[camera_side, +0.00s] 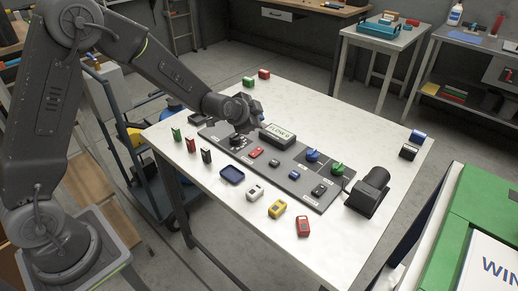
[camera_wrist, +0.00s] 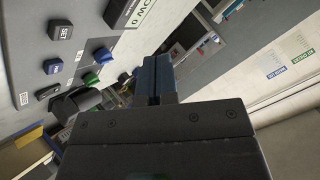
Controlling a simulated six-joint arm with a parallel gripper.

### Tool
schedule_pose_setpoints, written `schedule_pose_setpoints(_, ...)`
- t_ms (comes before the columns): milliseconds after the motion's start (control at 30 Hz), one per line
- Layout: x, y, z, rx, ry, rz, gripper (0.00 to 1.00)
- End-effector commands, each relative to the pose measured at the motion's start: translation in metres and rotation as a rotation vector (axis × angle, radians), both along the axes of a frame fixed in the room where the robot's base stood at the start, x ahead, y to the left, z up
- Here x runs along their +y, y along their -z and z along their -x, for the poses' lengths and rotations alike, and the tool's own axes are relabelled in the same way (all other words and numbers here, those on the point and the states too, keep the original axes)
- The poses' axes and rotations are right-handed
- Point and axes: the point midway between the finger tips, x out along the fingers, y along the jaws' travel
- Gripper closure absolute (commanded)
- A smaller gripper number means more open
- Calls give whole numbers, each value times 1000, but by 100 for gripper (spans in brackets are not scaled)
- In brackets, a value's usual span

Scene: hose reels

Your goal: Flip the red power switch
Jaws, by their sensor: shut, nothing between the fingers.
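The red switch (camera_side: 256,152) is a small red block on the dark grey control panel (camera_side: 268,165) on the table, in the side view. I do not see it in the wrist view, where only part of the panel (camera_wrist: 85,13) shows at the upper left. My gripper (camera_side: 256,111) is above the far left part of the panel, behind the red switch and apart from it. In the wrist view its blue fingers (camera_wrist: 157,78) are together with nothing between them. The switch's position is too small to read.
A labelled display box (camera_side: 277,136) stands close to my gripper. The panel also carries a black dial (camera_side: 237,141), a blue knob (camera_side: 313,155) and a green knob (camera_side: 337,168). A black cylindrical device (camera_side: 369,192) stands at the right. Several small coloured blocks lie around the panel.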

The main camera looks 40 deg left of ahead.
Motion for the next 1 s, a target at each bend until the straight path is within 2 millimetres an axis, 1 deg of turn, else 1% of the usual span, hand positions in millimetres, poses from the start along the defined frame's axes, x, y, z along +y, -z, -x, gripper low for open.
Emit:
schedule_pose_setpoints(100,1,3,-2,-4,2,-7,100)
schedule_pose_setpoints(367,1,3,-2,-4,2,-6,100)
schedule_pose_setpoints(533,0,10,-2,0,1,-5,100)
schedule_pose_setpoints(667,0,24,-4,1,1,-5,100)
schedule_pose_setpoints(1000,0,70,-9,0,1,-5,100)
